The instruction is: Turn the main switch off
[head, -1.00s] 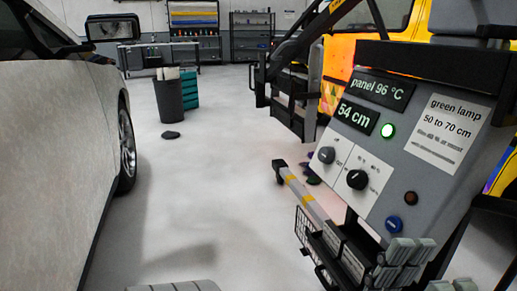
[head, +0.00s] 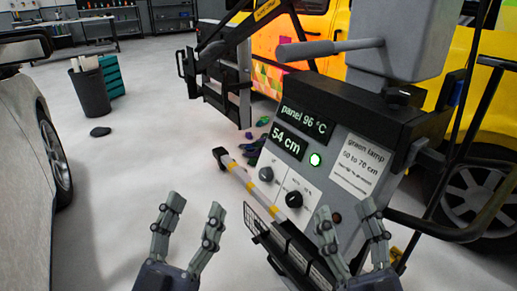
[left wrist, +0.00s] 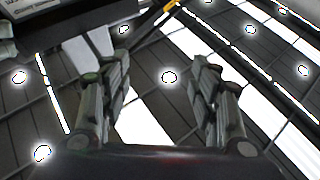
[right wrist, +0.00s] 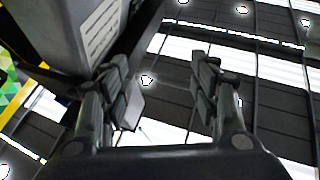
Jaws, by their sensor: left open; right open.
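The grey control box (head: 325,176) stands right of centre in the head view. The displays read "panel 96 °C" (head: 304,118) and "54 cm" (head: 289,143), and the green lamp (head: 315,160) is lit. My left gripper (head: 196,207) is open and empty, left of the box. My right gripper (head: 347,211) is open and empty in front of the box's lower right, covering part of it.
A yellow vehicle (head: 365,30) stands behind the box, a pale car (head: 25,170) at left. A dark bin (head: 92,92) stands farther back. The floor between is mostly clear. Both wrist views mainly show ceiling lights.

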